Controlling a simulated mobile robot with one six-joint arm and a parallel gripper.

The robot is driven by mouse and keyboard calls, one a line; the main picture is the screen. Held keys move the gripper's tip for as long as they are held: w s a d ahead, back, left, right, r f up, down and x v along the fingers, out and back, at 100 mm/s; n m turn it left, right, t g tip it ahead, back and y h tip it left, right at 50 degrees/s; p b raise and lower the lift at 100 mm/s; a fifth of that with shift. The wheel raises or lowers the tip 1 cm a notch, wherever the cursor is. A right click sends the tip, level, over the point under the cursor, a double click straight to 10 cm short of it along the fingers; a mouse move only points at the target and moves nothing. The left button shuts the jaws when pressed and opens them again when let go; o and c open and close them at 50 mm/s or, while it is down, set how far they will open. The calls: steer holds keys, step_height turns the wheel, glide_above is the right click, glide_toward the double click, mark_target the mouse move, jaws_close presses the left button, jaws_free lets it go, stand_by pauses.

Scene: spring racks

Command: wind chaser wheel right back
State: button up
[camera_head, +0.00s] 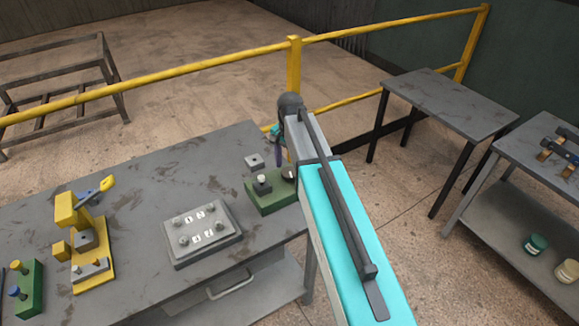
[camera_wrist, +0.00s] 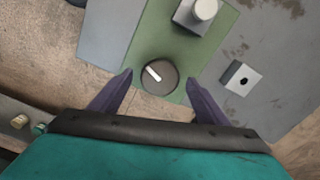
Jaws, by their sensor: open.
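The chaser wheel is a dark round disc (camera_wrist: 158,80) with a short white mark, on a green base (camera_wrist: 147,38) in the wrist view. The mark slants from upper left to lower right. In the head view the wheel (camera_head: 289,174) shows at the right end of the green base (camera_head: 272,202), partly hidden by my arm. My gripper (camera_wrist: 159,77) is open, its two dark fingers on either side of the wheel with gaps to it. I cannot tell its height over the wheel. A grey block with a pale round post (camera_wrist: 203,10) stands on the same base.
A small grey block with a hole (camera_head: 254,161) lies near the green base. A grey plate with numbered labels (camera_head: 202,233) and a yellow fixture (camera_head: 90,250) stand farther left on the grey table (camera_head: 150,180). A yellow railing (camera_head: 200,68) runs behind.

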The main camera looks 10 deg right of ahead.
steer(key=shift+f, duration=0.4)
steer(key=shift+c, duration=0.4)
steer(key=c, duration=1)
steer(key=shift+o, duration=0.2)
steer(key=shift+n, duration=0.3)
